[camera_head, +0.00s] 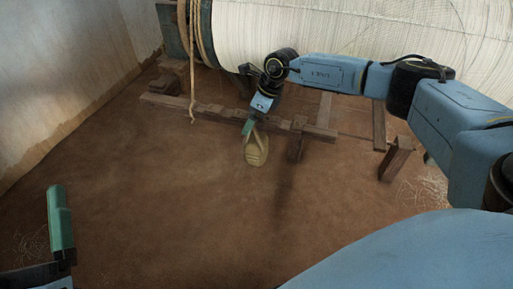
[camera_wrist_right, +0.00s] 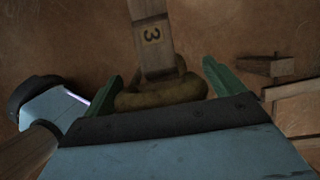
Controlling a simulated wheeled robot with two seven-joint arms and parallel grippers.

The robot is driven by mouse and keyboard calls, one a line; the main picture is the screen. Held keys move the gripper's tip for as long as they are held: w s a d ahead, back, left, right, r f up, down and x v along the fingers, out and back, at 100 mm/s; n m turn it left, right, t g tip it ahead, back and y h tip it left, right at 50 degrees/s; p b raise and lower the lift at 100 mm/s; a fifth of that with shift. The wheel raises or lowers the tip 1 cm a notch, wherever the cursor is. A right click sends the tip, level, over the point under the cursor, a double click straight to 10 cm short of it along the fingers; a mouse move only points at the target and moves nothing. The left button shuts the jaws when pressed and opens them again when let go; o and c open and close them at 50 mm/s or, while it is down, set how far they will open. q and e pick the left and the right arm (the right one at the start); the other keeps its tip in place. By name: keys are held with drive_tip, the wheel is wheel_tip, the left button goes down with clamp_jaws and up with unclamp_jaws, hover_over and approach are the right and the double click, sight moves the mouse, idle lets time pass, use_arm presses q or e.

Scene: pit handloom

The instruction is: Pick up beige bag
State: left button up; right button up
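The beige bag (camera_head: 256,152) is near the middle of the head view, beside the low wooden beam. My right gripper (camera_head: 250,126) is at its upper end, pointing down. In the right wrist view, the bag is a lumpy olive-brown shape (camera_wrist_right: 165,97) between the two green fingers of my right gripper (camera_wrist_right: 163,85). The fingers stand apart on either side of it; I cannot tell whether they touch it. My left gripper (camera_head: 61,222) is low at the left, away from the bag; only one green finger shows clearly.
A long wooden beam (camera_head: 215,112) with short posts lies low behind the bag. The white warp roller (camera_head: 300,30) spans the top, with ropes (camera_head: 193,60) hanging at its left. A pale wall (camera_head: 60,80) borders the left. The brown floor in front (camera_head: 190,210) is clear.

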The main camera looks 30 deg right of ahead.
drive_tip(key=c, duration=1.4)
drive_tip(key=shift+w+r, duration=0.15)
drive_tip(key=shift+r, duration=0.05)
drive_tip(key=shift+c, duration=0.7)
